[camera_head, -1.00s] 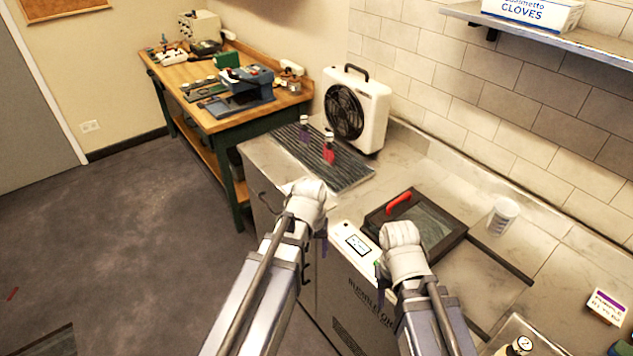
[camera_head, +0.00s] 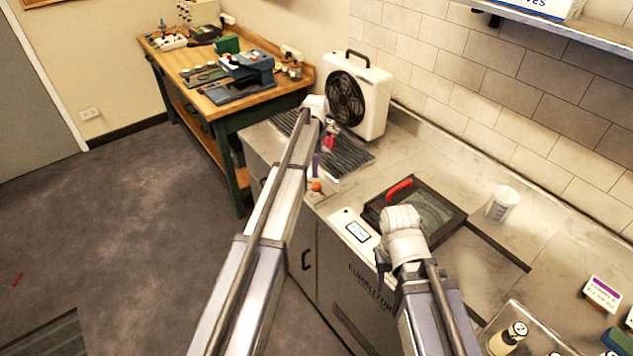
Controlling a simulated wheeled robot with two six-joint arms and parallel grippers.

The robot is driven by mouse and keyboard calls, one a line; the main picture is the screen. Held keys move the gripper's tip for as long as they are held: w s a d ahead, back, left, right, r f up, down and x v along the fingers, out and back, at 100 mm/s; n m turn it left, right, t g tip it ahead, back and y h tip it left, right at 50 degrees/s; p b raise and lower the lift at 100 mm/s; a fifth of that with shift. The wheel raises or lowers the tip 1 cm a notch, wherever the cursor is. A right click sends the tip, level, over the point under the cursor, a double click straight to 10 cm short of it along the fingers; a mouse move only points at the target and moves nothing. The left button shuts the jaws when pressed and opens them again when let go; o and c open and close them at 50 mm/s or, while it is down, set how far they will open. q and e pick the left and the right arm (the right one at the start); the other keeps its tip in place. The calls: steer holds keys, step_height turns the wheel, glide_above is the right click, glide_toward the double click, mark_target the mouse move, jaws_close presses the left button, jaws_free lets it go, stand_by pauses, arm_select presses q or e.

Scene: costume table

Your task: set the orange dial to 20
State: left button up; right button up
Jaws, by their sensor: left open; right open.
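A small round orange thing (camera_head: 317,186), which looks like the orange dial, sits near the front edge of the counter, left of the panel with a small display (camera_head: 357,231). Its marks and setting are too small to read. My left gripper (camera_head: 316,168) is just above and behind it in the picture, open, its fingers mostly hidden by the wrist; I cannot tell whether it touches the dial. My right gripper (camera_head: 383,278) is open in front of the machine, to the right of the display, with nothing seen in it.
A dark-framed glass lid with a red handle (camera_head: 399,189) lies behind my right wrist. A red bottle (camera_head: 329,143) stands on the ribbed mat (camera_head: 352,160), before a white fan (camera_head: 358,95). A white cup (camera_head: 502,204) stands right. The back counter strip is clear.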

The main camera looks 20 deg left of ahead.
mark_target(317, 184)
arm_select(q)
steer(key=shift+f, duration=0.1)
step_height(317, 184, down, 8)
steer(key=b, duration=0.8)
steer(key=shift+r, duration=0.2)
steer(key=shift+c, duration=0.3)
jaws_close()
